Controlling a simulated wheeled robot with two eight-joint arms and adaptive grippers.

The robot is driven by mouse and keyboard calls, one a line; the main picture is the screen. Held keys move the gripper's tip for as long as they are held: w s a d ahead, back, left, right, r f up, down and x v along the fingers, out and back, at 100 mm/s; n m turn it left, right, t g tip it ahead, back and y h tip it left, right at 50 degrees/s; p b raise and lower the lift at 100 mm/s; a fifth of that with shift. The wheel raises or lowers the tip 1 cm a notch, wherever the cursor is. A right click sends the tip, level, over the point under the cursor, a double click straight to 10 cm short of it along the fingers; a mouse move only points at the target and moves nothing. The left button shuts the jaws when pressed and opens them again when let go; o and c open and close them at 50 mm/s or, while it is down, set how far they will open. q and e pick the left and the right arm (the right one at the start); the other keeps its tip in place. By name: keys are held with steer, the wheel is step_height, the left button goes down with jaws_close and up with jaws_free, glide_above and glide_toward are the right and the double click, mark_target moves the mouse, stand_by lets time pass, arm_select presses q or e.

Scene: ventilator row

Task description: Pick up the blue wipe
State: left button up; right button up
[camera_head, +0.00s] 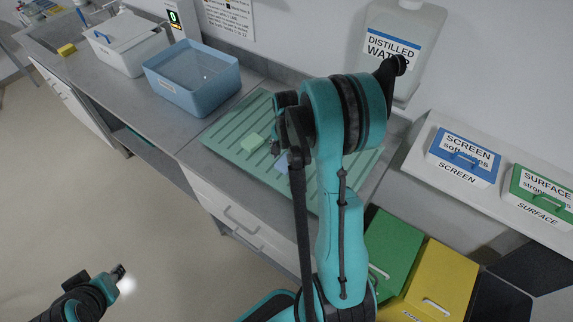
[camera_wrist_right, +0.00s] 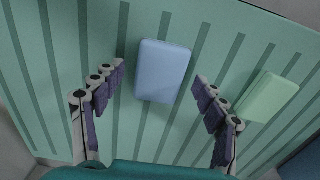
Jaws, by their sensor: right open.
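The blue wipe (camera_wrist_right: 163,71) lies flat on the green ribbed mat (camera_wrist_right: 55,60), between and just beyond the fingertips of my open right gripper (camera_wrist_right: 160,82) in the wrist view. In the head view only a small part of the blue wipe (camera_head: 282,163) shows beside my right arm, which hides the rest. The right gripper is above the mat there, mostly hidden by its own wrist. My left gripper (camera_head: 119,273) is low at the left, over the floor and away from the counter; its fingers are too small to read.
A light green wipe (camera_head: 252,142) lies beside the blue one, and also shows in the wrist view (camera_wrist_right: 267,97). A blue basin (camera_head: 192,80) and a white lidded box (camera_head: 125,45) stand left on the counter. A distilled water jug (camera_head: 402,45) is behind my arm. Wipe boxes (camera_head: 464,157) are at the right.

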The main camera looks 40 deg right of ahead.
mark_target(289, 161)
steer(key=c, duration=1)
steer(key=shift+c, duration=0.2)
steer(key=shift+r, duration=0.45)
steer(key=r, duration=0.1)
steer(key=r+p, duration=0.1)
steer(key=r, duration=0.2)
steer(key=shift+s+d+p, duration=0.25)
steer(key=shift+d+p, duration=0.05)
steer(key=shift+d, duration=0.05)
steer(key=s+d+r+p, duration=0.1)
steer(key=s+d+r, duration=0.4)
steer(key=d, duration=0.4)
steer(key=shift+d+r+p, duration=0.25)
steer(key=shift+r+p, duration=0.05)
steer(key=shift+r, duration=0.25)
steer(key=shift+o, duration=0.4)
steer(key=shift+s, duration=0.1)
